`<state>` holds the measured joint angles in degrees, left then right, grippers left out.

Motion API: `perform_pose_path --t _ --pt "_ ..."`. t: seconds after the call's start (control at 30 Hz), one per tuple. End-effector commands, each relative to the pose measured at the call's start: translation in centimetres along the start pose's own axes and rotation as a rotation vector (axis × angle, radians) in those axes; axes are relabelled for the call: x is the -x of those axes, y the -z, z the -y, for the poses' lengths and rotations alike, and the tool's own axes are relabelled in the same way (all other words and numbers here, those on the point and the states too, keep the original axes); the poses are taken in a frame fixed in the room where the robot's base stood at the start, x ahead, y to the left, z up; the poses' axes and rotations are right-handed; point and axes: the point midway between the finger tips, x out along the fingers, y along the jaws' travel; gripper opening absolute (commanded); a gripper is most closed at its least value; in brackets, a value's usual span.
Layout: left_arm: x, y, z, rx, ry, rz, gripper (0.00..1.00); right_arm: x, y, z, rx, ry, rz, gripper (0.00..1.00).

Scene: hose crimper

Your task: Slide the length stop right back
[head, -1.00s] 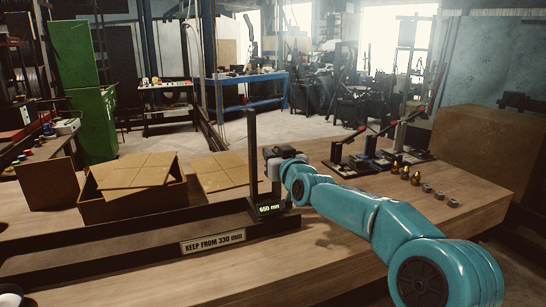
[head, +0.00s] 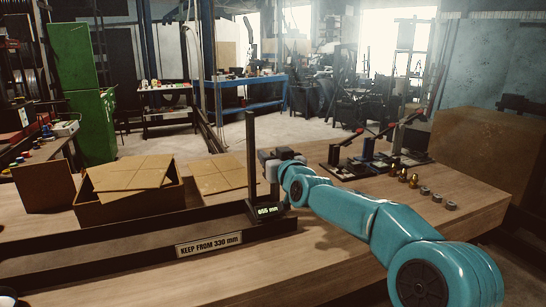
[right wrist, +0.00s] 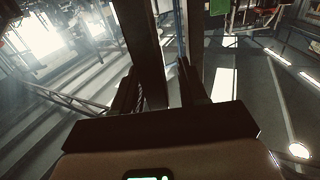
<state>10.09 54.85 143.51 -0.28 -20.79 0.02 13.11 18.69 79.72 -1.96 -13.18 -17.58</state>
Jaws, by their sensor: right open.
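The length stop is a dark upright post (head: 251,150) on a low foot with a lit readout (head: 267,211), which seems to read 655 mm. It stands near the right end of a long black rail (head: 120,249). My right gripper (head: 268,165) is at the post, just right of it in the head view. In the right wrist view the open fingers (right wrist: 160,88) point forward, with the dark post (right wrist: 143,40) between or just beyond them. Whether a finger touches the post is unclear.
A sign (head: 209,243) reading KEEP FROM 330 mm is on the rail's front. An open cardboard box (head: 130,208) stands behind the rail. Lever tools (head: 350,163) and several small brass and steel fittings (head: 425,190) are at the right. The front bench top is clear.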

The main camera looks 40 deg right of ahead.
Motion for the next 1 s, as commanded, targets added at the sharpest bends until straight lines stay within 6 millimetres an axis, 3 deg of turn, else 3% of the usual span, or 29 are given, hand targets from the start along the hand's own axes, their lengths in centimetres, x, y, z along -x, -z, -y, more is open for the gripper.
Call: perform_pose_path --t 0.13,0.27,0.5,0.7,1.0 --pt "-0.2 0.0 0.1 0.000 0.000 0.000 0.55 0.6 -0.1 -0.1 0.000 0.000 0.002 0.43" --pt "-0.8 0.0 0.3 0.000 0.000 0.000 0.55 2.8 -0.2 -0.2 0.000 0.000 0.000 0.43" --pt "-1.9 0.0 0.7 0.000 0.000 0.000 0.55 9.4 -0.1 -0.1 0.000 -0.001 -0.003 0.43" --pt "-2.3 0.1 0.8 0.000 0.000 0.000 0.55 13.8 0.0 -0.1 0.000 0.000 -0.003 0.43" --pt "-2.4 0.1 0.8 0.000 0.000 0.000 0.55 16.4 0.1 0.0 0.000 0.000 -0.001 0.43"
